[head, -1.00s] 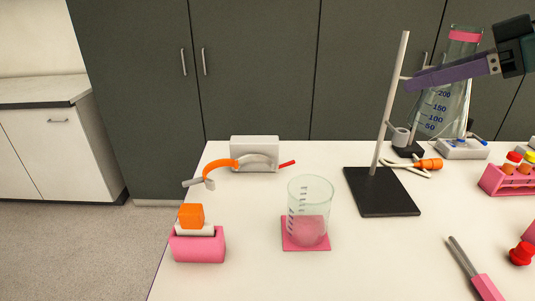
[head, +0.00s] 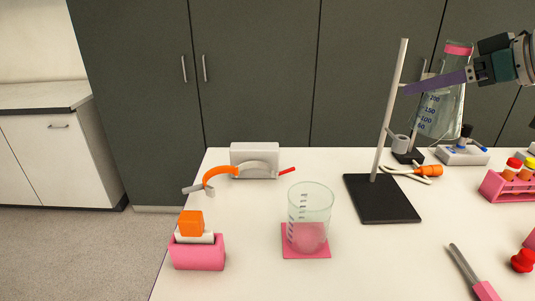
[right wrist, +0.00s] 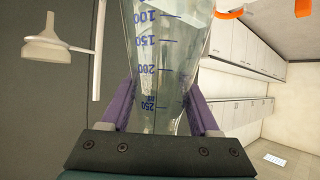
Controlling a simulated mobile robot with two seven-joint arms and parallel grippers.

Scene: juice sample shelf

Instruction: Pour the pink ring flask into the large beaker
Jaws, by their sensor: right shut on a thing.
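The pink ring flask (head: 440,105) is a clear conical flask with blue markings and a pink band at its neck. My right gripper (head: 435,86) is shut on it and holds it up above the back right of the table, slightly tilted. In the right wrist view the flask (right wrist: 165,60) sits between the purple fingers of my right gripper (right wrist: 155,105); no coloured liquid shows in it. My left gripper is not in view.
A stand with a black base (head: 382,198) and an upright rod (head: 391,110) rises between beaker and flask. A pink rack with tubes (head: 505,187) is at right. An orange-topped pink block (head: 197,250) is at front left. The table left of the beaker is partly clear.

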